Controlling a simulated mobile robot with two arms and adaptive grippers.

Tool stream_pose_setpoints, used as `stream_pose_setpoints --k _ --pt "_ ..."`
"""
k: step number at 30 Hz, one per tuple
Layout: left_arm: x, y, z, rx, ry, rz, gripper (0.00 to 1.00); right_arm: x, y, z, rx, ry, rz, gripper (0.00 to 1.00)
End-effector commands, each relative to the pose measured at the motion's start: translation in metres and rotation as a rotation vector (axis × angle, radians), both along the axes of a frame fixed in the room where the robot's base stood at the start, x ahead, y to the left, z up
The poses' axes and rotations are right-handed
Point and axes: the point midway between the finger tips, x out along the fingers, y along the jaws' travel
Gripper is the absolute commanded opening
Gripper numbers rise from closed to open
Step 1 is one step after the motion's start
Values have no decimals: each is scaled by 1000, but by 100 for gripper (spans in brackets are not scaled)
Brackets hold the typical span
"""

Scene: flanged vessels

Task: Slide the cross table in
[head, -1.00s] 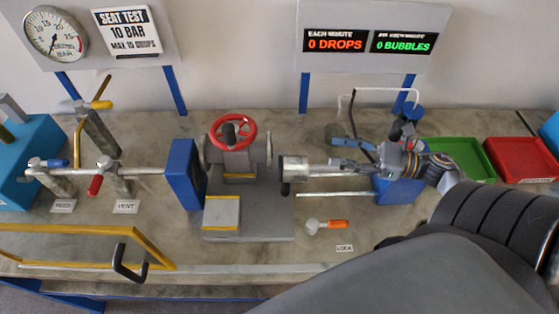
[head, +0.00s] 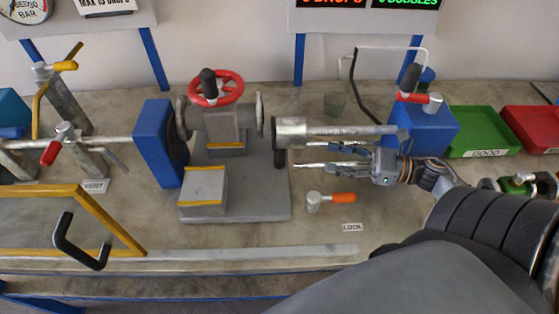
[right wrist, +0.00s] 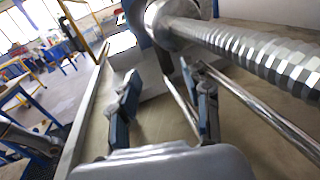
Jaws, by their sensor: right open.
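A grey base plate (head: 240,204), which looks like the cross table, carries a flanged valve (head: 230,124) with a red handwheel (head: 215,88). A stepped grey block with yellow stripes (head: 204,190) sits at its front. A blue-faced clamp head (head: 158,143) stands left of the valve. A steel spindle (head: 340,134) with a round end points at the valve from the right, with a gap. My right gripper (head: 328,158) is open and empty, just in front of the spindle; its fingers also show in the right wrist view (right wrist: 165,95), below the spindle (right wrist: 245,55). My left gripper is out of view.
A blue housing (head: 425,130) with a red-handled lever holds the spindle. An orange-handled tool (head: 330,199) lies near the LOCK label (head: 352,227). Green (head: 478,135) and red (head: 530,125) trays stand right. A yellow frame (head: 110,222) with a black handle is front left.

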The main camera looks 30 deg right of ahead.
Motion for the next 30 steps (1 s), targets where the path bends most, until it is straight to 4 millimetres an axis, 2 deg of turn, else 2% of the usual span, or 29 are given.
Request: stream_pose_setpoints --k 1,3,9,14,17,30 --pt "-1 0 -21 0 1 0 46 0 0 -20 0 0 0 48" --pt "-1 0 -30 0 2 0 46 0 0 -30 0 0 0 48" --pt "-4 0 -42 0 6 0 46 0 0 -41 0 0 0 48" --pt "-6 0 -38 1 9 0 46 7 6 -39 0 -1 1 48" --pt "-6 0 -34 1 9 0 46 18 17 -37 0 -3 2 48" --pt "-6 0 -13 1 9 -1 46 83 78 -37 1 -4 2 48"
